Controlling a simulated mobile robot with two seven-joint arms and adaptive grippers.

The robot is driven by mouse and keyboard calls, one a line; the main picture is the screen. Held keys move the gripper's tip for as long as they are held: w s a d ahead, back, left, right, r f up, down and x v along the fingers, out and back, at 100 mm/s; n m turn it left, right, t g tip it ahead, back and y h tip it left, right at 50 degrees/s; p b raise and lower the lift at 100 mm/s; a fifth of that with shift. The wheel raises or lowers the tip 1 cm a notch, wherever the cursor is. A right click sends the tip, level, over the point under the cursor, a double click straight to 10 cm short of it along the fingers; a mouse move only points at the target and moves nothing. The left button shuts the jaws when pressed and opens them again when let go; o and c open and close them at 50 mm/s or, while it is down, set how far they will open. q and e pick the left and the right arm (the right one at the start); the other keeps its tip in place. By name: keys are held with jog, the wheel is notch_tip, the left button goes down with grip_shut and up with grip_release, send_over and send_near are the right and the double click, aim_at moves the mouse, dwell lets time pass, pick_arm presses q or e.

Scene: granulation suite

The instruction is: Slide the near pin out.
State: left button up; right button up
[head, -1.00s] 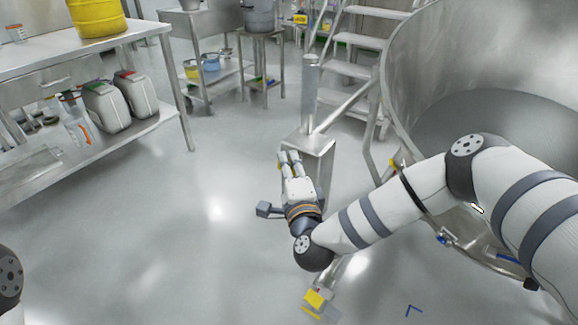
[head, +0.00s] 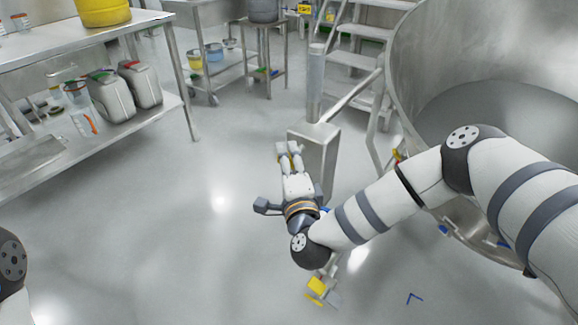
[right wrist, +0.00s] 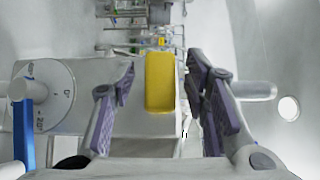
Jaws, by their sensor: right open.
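My right gripper (head: 289,148) is open and points away from me, just left of a steel post (head: 315,150) with a box-like top. In the right wrist view, a yellow block (right wrist: 160,82) shows between the two open fingers (right wrist: 161,92), in front of a pale steel body. The fingers do not touch it. I cannot tell for sure whether this block is the near pin's grip, and no pin shaft shows clearly. In the head view my arm and gripper hide that spot. My left gripper is out of view; only a joint of my left arm shows.
A round dial (right wrist: 48,95) with a blue lever (right wrist: 24,135) is left of the fingers. A large steel bowl (head: 410,70) stands at the right, with steps (head: 360,70) behind. A steel bench (head: 150,118) holding white canisters is at the left. The floor between is clear.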

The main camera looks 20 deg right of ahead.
jog(key=s+a, duration=0.1)
jog(key=s, duration=1)
jog(key=shift+s+a, duration=0.25)
jog(key=shift+s, duration=0.1)
jog(key=s+a+f+n+g+y+p, duration=0.1)
jog(key=s+a+f+n+g+y, duration=0.5)
jog(key=s+f+n, duration=0.3)
jog(key=s+d+f+n+g+p, duration=0.15)
jog(key=s+f+n+g, duration=0.45)
jog(key=s, duration=0.8)
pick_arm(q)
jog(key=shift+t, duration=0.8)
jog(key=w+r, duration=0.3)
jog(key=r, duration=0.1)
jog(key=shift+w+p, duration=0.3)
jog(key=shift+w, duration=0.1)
pick_arm(e)
jog(key=s+d+n+g+h, duration=0.2)
jog(key=s+d+g, duration=0.2)
jog(key=s+d, duration=0.2)
jog(key=s+d+n+g+h, duration=0.1)
jog(key=s+d+g, duration=0.3)
jog(key=s, duration=0.6)
jog(key=shift+s+d+f+n+h, duration=0.15)
jog(key=shift+s+d+n+h, duration=0.3)
jog(key=shift+d, duration=0.8)
